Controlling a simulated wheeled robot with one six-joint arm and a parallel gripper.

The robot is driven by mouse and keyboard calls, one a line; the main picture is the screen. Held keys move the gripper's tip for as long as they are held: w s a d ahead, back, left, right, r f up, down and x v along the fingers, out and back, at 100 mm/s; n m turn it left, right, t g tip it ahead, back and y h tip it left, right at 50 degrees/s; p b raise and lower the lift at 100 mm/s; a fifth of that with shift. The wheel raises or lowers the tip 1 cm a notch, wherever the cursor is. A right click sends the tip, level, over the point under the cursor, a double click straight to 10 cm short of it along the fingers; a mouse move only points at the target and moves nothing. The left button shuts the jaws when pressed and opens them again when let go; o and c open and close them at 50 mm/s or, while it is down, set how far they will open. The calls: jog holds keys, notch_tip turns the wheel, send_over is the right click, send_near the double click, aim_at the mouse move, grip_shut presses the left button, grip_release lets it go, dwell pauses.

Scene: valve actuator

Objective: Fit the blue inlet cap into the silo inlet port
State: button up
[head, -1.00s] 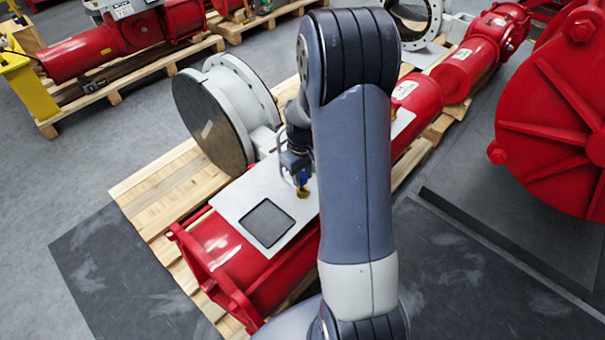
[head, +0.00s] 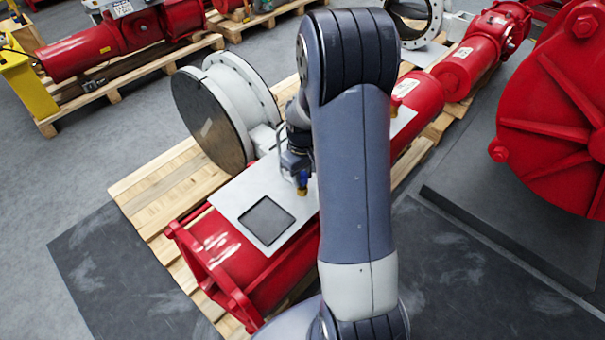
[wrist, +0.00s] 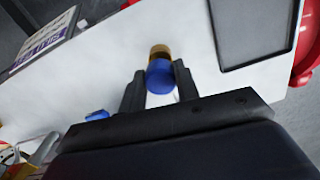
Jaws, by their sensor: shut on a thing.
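The blue inlet cap (wrist: 160,78) has a brass-coloured end and sits between the fingertips of my gripper (wrist: 159,70) in the wrist view. My gripper is shut on it. In the head view the cap (head: 302,178) shows as a small blue piece with its brass end pointing down, just over the white plate (head: 236,203). Whether the brass end touches the plate is hard to tell. My arm hides part of the plate. I cannot make out the silo inlet port clearly in either view.
The plate lies on a red cylinder (head: 228,245) on a wooden pallet (head: 150,190). It has a dark square panel (head: 267,220). A large round valve (head: 212,125) stands left of my gripper. The wrist view shows a purple-and-white label (wrist: 42,42) and another small blue piece (wrist: 97,115).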

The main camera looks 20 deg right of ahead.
aim_at(303, 175)
jog(key=shift+f+b, duration=0.75)
jog(key=shift+f, duration=0.3)
jog(key=o, duration=1.1)
jog(key=shift+r, duration=0.1)
jog(key=shift+c, duration=0.2)
notch_tip(303, 175, up, 11)
jog(key=shift+f, duration=0.1)
jog(key=shift+f, duration=0.1)
notch_tip(303, 175, down, 10)
jog(key=shift+f, duration=0.25)
jog(key=shift+r+p, duration=0.55)
jog(key=shift+f, duration=0.2)
